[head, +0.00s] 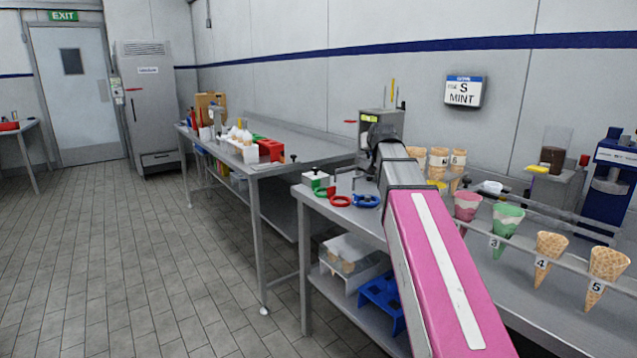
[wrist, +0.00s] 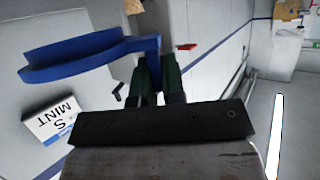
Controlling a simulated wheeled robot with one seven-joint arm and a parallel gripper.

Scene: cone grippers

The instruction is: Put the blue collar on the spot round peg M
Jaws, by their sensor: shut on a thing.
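My gripper (wrist: 156,76) is shut on the blue collar (wrist: 75,62) in the wrist view. The collar's upright tab is between the dark green fingers, and its ring sticks out to the left. A blue ring (head: 366,201) shows just left of my arm, beside the red ring (head: 340,201). I cannot tell whether this blue ring is the held collar, or whether it touches the table. I cannot make out the spot round peg M in either view.
A green ring (head: 321,191) lies near the front table's left end. Cones stand in a clear rack (head: 530,250) to the right. A metal box (head: 372,128) with upright rods is behind my arm. A wall sign (head: 464,92) reads "S MINT". The floor at left is clear.

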